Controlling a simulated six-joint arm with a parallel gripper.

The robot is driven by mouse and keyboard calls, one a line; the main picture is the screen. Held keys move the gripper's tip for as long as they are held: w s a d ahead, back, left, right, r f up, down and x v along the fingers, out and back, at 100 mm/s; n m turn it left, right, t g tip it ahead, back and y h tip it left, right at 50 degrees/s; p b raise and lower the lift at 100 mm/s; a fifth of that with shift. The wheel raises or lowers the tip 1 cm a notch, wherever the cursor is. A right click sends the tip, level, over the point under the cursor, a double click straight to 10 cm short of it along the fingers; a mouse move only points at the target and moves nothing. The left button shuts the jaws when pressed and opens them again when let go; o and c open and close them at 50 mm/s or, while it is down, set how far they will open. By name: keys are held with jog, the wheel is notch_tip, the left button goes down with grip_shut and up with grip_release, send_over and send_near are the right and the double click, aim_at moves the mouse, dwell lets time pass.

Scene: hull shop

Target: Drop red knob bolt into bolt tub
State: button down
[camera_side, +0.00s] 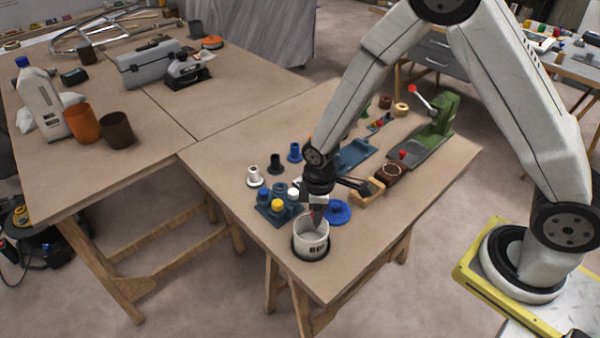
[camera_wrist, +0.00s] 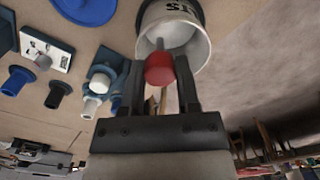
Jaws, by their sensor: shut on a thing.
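My gripper (camera_wrist: 159,80) is shut on the red knob bolt (camera_wrist: 159,69), with the red knob between the fingers and the grey shank pointing toward the tub in the wrist view. The bolt tub (camera_side: 311,240) is a white round cup with dark lettering near the table's front corner. It also shows in the wrist view (camera_wrist: 193,48), with its opening just beyond the bolt. In the side view my gripper (camera_side: 316,216) is over the tub's mouth, fingers pointing down. There the bolt is mostly hidden by the fingers and the tub rim.
A blue disc (camera_side: 338,211) lies right beside the tub. A blue holder with white, yellow and blue knobs (camera_side: 279,206) stands to its left. Several loose knobs, including a white one (camera_side: 255,177), stand behind. A green clamp (camera_side: 438,120) stands farther back. The table's front edge is close.

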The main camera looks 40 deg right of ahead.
jog(key=shift+f, duration=0.85)
jog(key=shift+c, duration=1.3)
grip_release()
jog(key=shift+r, duration=0.15)
jog(key=shift+r, duration=3.8)
jog(key=shift+d, duration=0.1)
